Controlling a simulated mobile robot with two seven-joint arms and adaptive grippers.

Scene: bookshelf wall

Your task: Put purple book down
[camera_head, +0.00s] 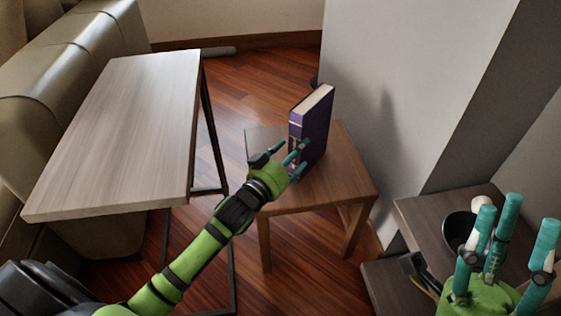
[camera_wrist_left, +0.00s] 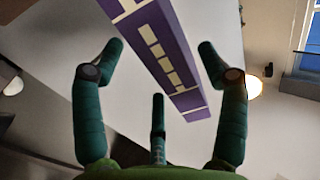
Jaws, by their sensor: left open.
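The purple book (camera_head: 313,128) stands upright on the small wooden side table (camera_head: 345,179), its pale page edges facing up. My left gripper (camera_head: 290,158) is at the book's near-left side, with its teal fingers in front of the spine. In the left wrist view the spine of the purple book (camera_wrist_left: 163,50), with pale marks, shows beyond the spread fingers of the left gripper (camera_wrist_left: 160,72). These fingers are open and show gaps to the book. My right gripper (camera_head: 510,240) is at the lower right with its fingers spread and empty.
A light wood table (camera_head: 125,130) with dark metal legs stands at the left, before a beige sofa (camera_head: 65,65). A grey wall (camera_head: 390,90) rises close behind the side table. A dark shelf unit (camera_head: 425,212) with a black bowl (camera_head: 458,230) is near my right gripper.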

